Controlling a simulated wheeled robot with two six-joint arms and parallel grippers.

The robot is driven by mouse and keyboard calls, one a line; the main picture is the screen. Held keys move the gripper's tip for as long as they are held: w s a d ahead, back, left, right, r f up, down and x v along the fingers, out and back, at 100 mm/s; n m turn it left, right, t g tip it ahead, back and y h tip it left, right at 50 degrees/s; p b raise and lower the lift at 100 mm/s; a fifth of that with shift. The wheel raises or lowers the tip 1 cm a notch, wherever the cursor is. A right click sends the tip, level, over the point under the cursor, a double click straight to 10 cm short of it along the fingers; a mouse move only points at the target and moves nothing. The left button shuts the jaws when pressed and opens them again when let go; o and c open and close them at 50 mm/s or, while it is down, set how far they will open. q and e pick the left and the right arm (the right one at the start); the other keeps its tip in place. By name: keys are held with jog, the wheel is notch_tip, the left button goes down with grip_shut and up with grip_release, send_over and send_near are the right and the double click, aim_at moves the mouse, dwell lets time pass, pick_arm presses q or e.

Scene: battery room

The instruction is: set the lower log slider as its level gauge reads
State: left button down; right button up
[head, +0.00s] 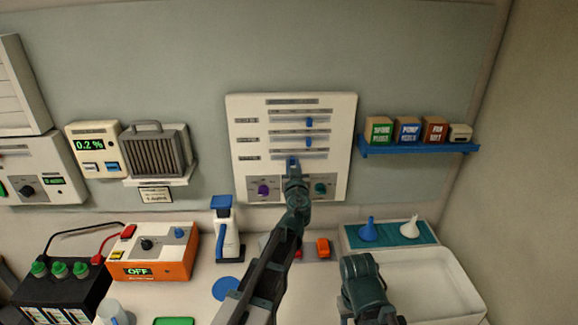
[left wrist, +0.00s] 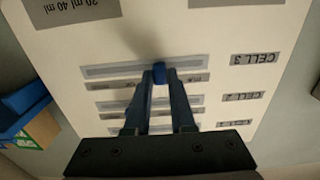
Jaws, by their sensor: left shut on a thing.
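The white log panel (head: 340,150) hangs on the back wall with three horizontal sliders. The upper slider's blue knob (head: 309,121) and the middle slider's blue knob (head: 308,142) sit right of centre. My left gripper (head: 293,168) reaches up to the lower log slider (head: 315,155), whose label reads CELL 3 (left wrist: 254,59) in the left wrist view. There its fingers are shut on the lower slider's blue knob (left wrist: 160,74), near mid-track. My right arm (head: 364,283) shows low at centre right; its jaws are not clear. I cannot pick out the level gauge.
Below the sliders are a purple knob (head: 263,190) and a teal knob (head: 320,188). A blue shelf (head: 420,150) with small boxes is on the right. A white basin (head: 455,285), an orange charger (head: 175,262) and a black battery (head: 62,297) stand below.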

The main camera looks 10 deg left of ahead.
pick_arm(q)
jog(key=c, duration=0.8)
grip_release()
jog(key=shift+o, duration=0.2)
jog(key=v, duration=1.4)
jog(key=shift+w, duration=0.1)
jog(key=s+a+f+g+y+b, duration=0.1)
jog(key=s+f+g, duration=0.4)
jog(key=f, duration=0.4)
jog(key=s+f+g+b, duration=0.2)
jog(key=s+f+g, duration=0.3)
jog(key=f, duration=0.4)
jog(key=s+d+f+m+g+h+b, duration=0.1)
jog(key=s+d+f+m+g+h, duration=0.3)
jog(key=s, duration=0.9)
jog(key=d+f+m+g, duration=0.3)
jog(key=d+f, duration=0.1)
jog(key=d, duration=0.1)
jog(key=shift+s+g+h, duration=0.3)
jog(key=shift+s+h, duration=0.05)
jog(key=shift+h, duration=0.05)
